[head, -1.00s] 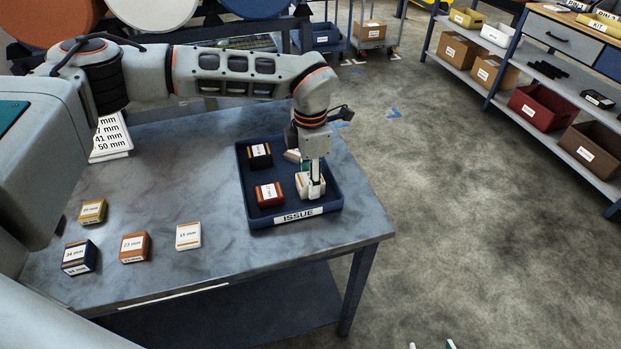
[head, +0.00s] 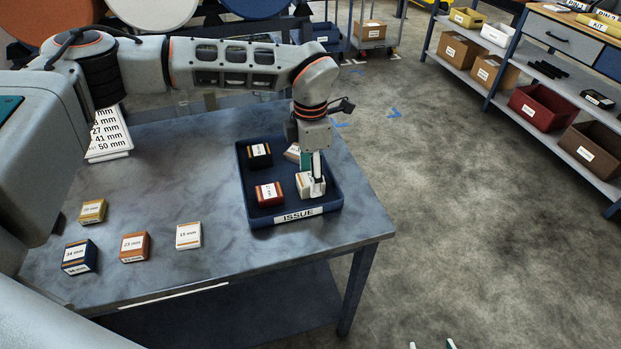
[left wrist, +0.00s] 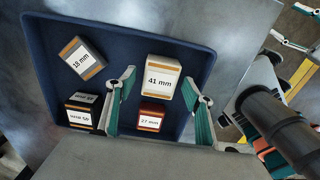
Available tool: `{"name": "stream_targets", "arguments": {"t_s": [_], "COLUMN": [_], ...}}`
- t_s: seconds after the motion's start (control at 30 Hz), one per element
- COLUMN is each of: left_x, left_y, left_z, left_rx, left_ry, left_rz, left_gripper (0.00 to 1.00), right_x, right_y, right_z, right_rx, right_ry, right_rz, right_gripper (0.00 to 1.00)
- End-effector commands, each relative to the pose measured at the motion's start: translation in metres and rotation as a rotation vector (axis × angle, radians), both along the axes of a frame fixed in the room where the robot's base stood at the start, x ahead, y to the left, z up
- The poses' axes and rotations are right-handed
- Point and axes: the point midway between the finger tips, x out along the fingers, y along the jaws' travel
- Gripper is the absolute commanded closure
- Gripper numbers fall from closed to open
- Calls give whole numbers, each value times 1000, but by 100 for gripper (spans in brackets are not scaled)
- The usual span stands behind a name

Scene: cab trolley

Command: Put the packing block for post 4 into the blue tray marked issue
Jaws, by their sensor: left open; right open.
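The blue tray marked ISSUE (head: 297,215) stands on the grey bench. It holds a white 41 mm block (left wrist: 161,80), a pale 18 mm block (left wrist: 81,60), a red 27 mm block (head: 269,194) and a black block (head: 259,155), whose label seems to read 50 mm. My left gripper (head: 316,176) points down into the tray, open, with its green-backed fingers on either side of the 41 mm block; gaps show in the left wrist view. My right gripper (head: 431,344) shows only as two separated fingertips at the bottom edge.
Yellow (head: 93,211), dark blue 34 mm (head: 79,257), orange 23 mm (head: 135,247) and white 15 mm (head: 189,236) blocks stand on the bench left of the tray. A printed sheet of mm sizes (head: 109,137) is partly hidden by my arm. Shelving (head: 560,100) stands right.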

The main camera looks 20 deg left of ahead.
Motion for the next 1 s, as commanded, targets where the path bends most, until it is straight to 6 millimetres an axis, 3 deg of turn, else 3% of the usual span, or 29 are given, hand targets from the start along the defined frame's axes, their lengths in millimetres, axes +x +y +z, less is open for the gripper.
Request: {"name": "stream_targets", "arguments": {"t_s": [0.3, 0.5, 1.0], "left_x": [1, 0, 0], "left_y": [0, 0, 0], "left_z": [67, 94, 104], "left_rx": [0, 0, 0], "left_ry": [-4, -1, 0], "left_rz": [-1, -1, -1], "left_gripper": [48, 48, 48], "right_x": [0, 0, 0], "right_y": [0, 0, 0], "right_z": [0, 0, 0], "right_rx": [0, 0, 0], "right_ry": [0, 0, 1], "right_rz": [0, 0, 0], "right_gripper": [48, 48, 48]}}
